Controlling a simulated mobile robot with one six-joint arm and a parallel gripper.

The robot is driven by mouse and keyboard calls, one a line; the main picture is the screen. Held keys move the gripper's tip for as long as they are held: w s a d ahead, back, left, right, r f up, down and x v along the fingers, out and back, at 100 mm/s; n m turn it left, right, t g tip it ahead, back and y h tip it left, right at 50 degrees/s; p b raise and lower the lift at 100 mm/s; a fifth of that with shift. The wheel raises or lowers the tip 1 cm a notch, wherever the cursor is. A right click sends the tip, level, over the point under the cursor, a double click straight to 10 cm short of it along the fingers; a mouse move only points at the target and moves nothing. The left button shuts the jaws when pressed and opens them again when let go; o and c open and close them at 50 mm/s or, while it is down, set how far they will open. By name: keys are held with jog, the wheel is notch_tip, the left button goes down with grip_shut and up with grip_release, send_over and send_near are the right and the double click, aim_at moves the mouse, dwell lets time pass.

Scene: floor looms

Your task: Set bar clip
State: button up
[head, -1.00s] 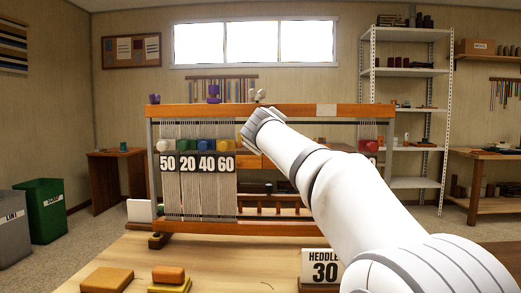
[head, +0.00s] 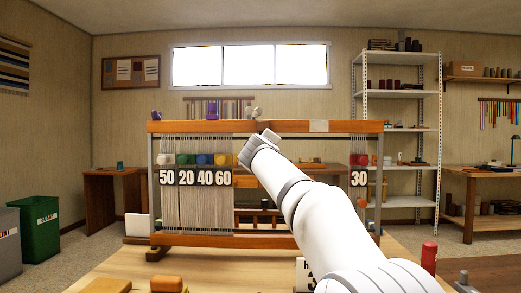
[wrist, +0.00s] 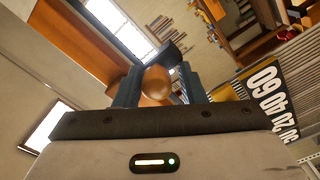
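The loom (head: 205,127) stands ahead in the head view, its wooden top beam crossing the picture. Purple pieces (head: 212,108) and a pale piece (head: 254,112) show at the beam's upper edge; which is a clip is unclear. My gripper (head: 266,135) is in front of the beam, right of the label 60, its fingertips too small to read. In the wrist view, my gripper (wrist: 158,78) has dark fingers on both sides of a round brown knob (wrist: 155,82). It appears shut on this knob, with a dark piece behind it. Finger contact is partly hidden.
Heddle bundles labelled 50, 20, 40 and 60 (head: 197,178) hang on the left, and one labelled 30 (head: 359,178) on the right. Orange blocks (head: 167,284) and a red cylinder (head: 429,257) are on the near table. A metal shelf (head: 398,90) stands behind right.

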jog(key=shift+o, duration=1.1)
jog(key=shift+r, duration=0.15)
jog(key=shift+s, duration=0.15)
jog(key=s+b, duration=0.1)
jog(key=s, duration=0.6)
jog(key=shift+s+a+b, duration=0.3)
